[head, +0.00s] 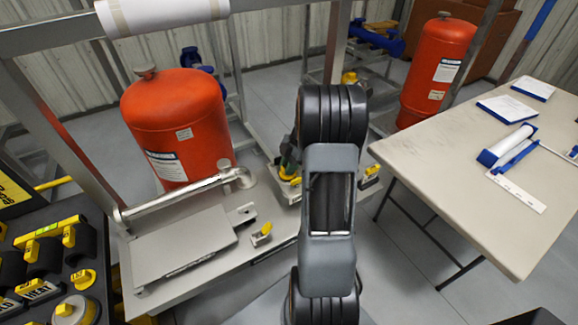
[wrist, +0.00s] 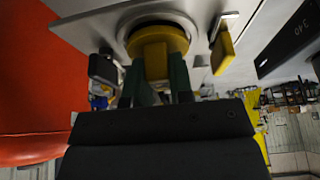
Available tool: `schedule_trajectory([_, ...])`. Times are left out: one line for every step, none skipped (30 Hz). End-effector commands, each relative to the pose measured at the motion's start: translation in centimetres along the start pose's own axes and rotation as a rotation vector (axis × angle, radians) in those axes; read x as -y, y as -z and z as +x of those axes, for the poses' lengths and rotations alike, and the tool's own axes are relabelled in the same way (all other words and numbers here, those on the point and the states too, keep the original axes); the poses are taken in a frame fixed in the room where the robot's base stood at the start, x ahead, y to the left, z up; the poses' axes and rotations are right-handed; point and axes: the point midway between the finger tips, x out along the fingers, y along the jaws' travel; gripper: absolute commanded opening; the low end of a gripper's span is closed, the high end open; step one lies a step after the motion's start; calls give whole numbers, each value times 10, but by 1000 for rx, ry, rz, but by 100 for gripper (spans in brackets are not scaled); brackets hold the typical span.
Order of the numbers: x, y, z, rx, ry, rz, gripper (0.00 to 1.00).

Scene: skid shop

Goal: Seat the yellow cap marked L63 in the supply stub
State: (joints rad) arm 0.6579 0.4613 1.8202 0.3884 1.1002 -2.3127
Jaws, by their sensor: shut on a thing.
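The yellow cap (wrist: 155,42) is between the two green fingers of my gripper (wrist: 157,82) in the wrist view. A round metal rim, which looks like the supply stub (wrist: 124,34), rings the cap's edge. The cap sits at or in this rim; I cannot tell how deep it is. No L63 mark is readable. In the head view my gripper (head: 289,166) is at the skid's right part, mostly hidden behind my arm. Yellow shows just below the fingers there, but the cap and stub cannot be made out clearly.
A red tank (head: 178,125) and a silver pipe (head: 180,194) stand left of my arm. A small yellow-handled fitting (head: 262,235) is on the skid deck. A yellow tab (wrist: 223,52) hangs beside the rim. A pale table (head: 440,150) is at right, with open floor between.

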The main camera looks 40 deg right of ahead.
Motion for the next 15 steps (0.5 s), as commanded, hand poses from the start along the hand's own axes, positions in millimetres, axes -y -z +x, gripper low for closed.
schedule_trajectory([0, -1, 2, 0, -1, 0, 0])
schedule_trajectory([0, -1, 2, 0, -1, 0, 0])
schedule_trajectory([0, -1, 3, 0, -1, 0, 0])
schedule_trajectory([0, -2, 3, 0, -1, 0, 0])
schedule_trajectory([0, -2, 4, 0, -1, 0, 0])
schedule_trajectory([0, -2, 4, 0, -1, 0, 0])
schedule_trajectory([0, -2, 4, 0, -1, 0, 0])
schedule_trajectory([0, -2, 4, 0, -1, 0, 0])
schedule_trajectory([0, -2, 4, 0, -1, 0, 0])
schedule_trajectory([0, -2, 3, 0, -1, 0, 0])
schedule_trajectory([0, -2, 3, 0, -1, 0, 0])
schedule_trajectory([0, -1, 3, 0, -1, 0, 0])
schedule_trajectory([0, -1, 3, 0, -1, 0, 0])
schedule_trajectory([0, -1, 3, 0, -1, 0, 0])
schedule_trajectory([0, -1, 3, 0, -1, 0, 23])
